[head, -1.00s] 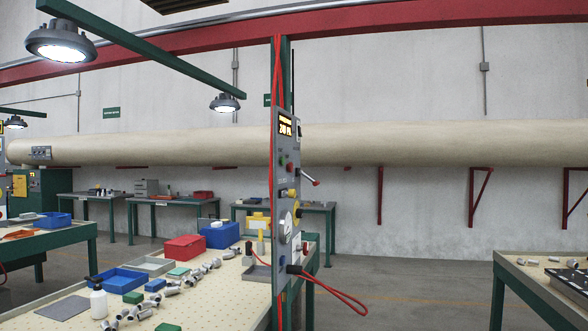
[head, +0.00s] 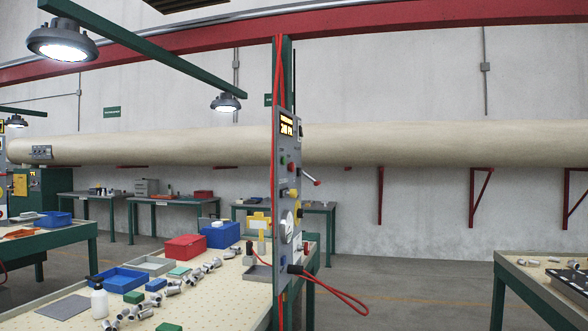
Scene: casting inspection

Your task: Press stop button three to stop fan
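A grey control panel (head: 290,150) stands upright on a green post at the end of the workbench, seen at a steep angle in the head view. It carries a lit amber display (head: 287,125), a small green button (head: 283,160), a red button (head: 291,167), a yellow part (head: 292,193), a round gauge (head: 287,226) and a red-tipped lever (head: 317,183). I cannot read any button labels or tell which is stop button three. No fan can be made out. Neither of my grippers is in view.
The perforated workbench (head: 236,291) holds a red box (head: 185,247), blue bins, a white bottle (head: 98,301) and several metal castings. A red cable (head: 340,297) loops out from the panel. Another table (head: 530,284) stands at right, with open floor between.

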